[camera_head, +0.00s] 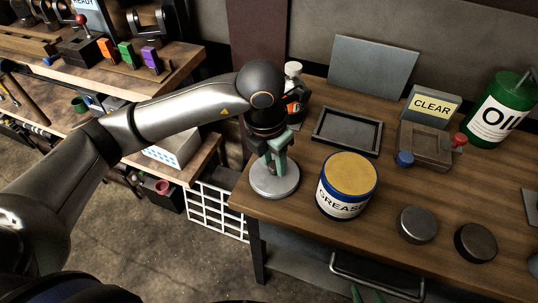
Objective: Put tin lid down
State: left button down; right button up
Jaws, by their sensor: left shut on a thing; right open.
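The tin lid (286,187) is a round grey disc at the near left corner of the wooden table (330,236). My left gripper (275,164), with green fingers, points down and is shut on the lid at its middle. I cannot tell whether the lid touches the table or hangs just above it. The grease tin (345,203) stands open to the right of the lid, full of yellow-brown grease. Green fingertips of my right gripper (366,295) show at the bottom edge, apart and empty, below the table's front; the rest is out of view.
An empty dark tray (347,146) lies behind the grease tin. Two dark round pucks (417,225) sit to its right. A wooden block with red and blue knobs (424,159), a CLEAR sign (432,107) and a green oil can (494,118) stand further back. A bottle (294,97) stands behind my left gripper.

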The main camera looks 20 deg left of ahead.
aim_at(269, 179)
pick_arm(q)
jog(key=shift+d, duration=0.1)
pick_arm(e)
jog(key=shift+w+r, duration=0.1)
jog(key=shift+w, duration=0.15)
pick_arm(q)
jog(key=shift+f+b, duration=0.3)
jog(key=c, duration=0.9)
grip_release()
jog(key=shift+r, duration=0.1)
jog(key=o, duration=0.3)
pick_arm(e)
jog(key=shift+s+f, duration=0.3)
jog(key=shift+f, duration=0.1)
pick_arm(q)
jog(key=shift+o, duration=0.2)
jog(key=shift+r+p, duration=0.4)
jog(key=shift+r, duration=0.05)
notch_tip(269, 179, up, 11)
jog(key=s, duration=0.1)
jog(key=shift+s+a+r, duration=0.2)
jog(key=shift+s+a, duration=0.15)
jog(key=shift+s, duration=0.05)
pick_arm(e)
jog(key=shift+d+r, duration=0.2)
jog(key=shift+d, duration=0.05)
